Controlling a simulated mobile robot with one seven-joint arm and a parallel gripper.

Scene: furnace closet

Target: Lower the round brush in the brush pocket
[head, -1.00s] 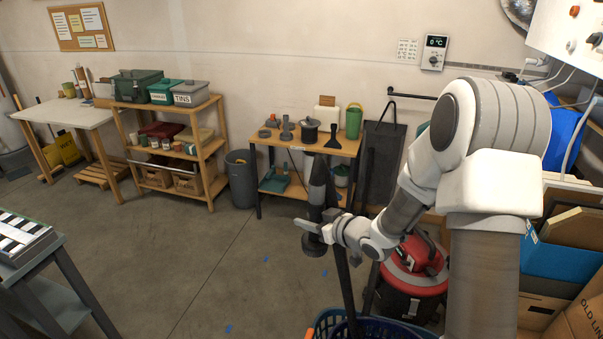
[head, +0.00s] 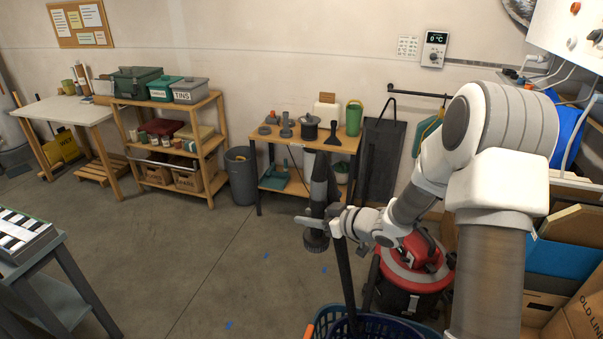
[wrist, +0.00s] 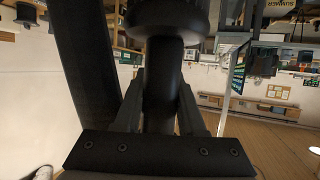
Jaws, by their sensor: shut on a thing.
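My gripper (head: 318,221) is shut on the dark round brush (head: 316,241), which hangs upright with its wide round end down. In the wrist view, my two fingers (wrist: 160,112) close around the brush's neck (wrist: 163,75), and its round head (wrist: 165,22) shows above them. A tapered dark part of it rises above my gripper in the head view. I cannot make out the brush pocket in either view.
A black pole (head: 346,272) stands close beside my gripper, its lower end at a blue basket (head: 372,328). A red vacuum (head: 417,265) is right of it. A wooden table with tools (head: 346,143) stands behind. Open floor (head: 200,260) lies to the left.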

